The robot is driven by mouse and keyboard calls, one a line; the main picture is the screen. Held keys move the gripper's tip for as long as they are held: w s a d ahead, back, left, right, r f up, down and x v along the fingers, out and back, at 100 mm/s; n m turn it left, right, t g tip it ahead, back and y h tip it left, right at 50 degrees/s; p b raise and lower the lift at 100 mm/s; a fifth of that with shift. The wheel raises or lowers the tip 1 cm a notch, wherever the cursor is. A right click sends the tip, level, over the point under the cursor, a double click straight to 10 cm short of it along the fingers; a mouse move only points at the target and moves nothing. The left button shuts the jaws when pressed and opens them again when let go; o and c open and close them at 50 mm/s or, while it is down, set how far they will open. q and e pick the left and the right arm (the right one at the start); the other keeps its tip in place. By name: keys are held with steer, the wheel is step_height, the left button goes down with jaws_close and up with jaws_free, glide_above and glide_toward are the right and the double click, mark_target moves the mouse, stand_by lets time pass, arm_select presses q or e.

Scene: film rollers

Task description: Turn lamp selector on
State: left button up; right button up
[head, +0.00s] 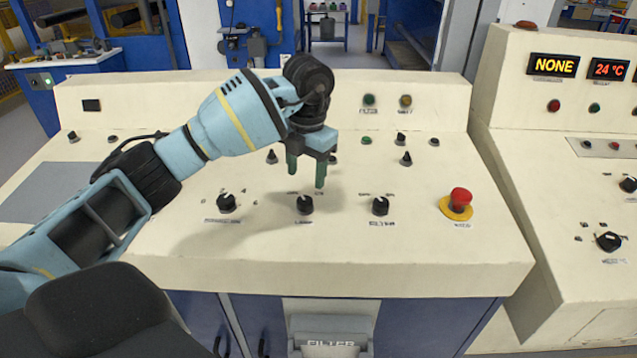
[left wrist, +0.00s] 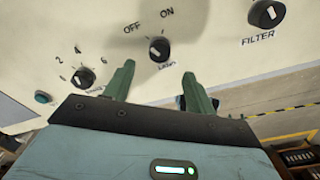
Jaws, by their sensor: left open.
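The lamp selector (head: 305,204) is a black round knob on the sloping cream panel, the middle one of three in the front row. In the left wrist view the lamp selector (left wrist: 159,49) has OFF and ON printed above it. Its white mark shows on the left part of the knob; I cannot tell its exact setting. My left gripper (head: 305,176) hangs just above and behind the knob, apart from it, with its green fingers spread and empty. In the left wrist view the knob lies beyond the fingertips (left wrist: 158,75), between them. My right gripper is not in view.
A numbered knob (head: 227,202) stands to the left of the lamp selector and the filter knob (head: 380,206) to the right. A red emergency button (head: 460,199) is further right. Small black switches (head: 406,159) stand behind. A second console (head: 570,190) is at the right.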

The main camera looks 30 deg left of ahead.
mark_target(304, 200)
arm_select(q)
steer(key=shift+w, duration=0.15)
steer(key=shift+s, duration=0.35)
steer(key=shift+s+f, duration=0.15)
steer(key=shift+f, duration=0.15)
steer(key=f, duration=0.5)
steer(key=shift+a+f, duration=0.2)
steer(key=shift+f, duration=0.2)
steer(key=shift+w+f, duration=0.2)
steer(key=shift+f, duration=0.4)
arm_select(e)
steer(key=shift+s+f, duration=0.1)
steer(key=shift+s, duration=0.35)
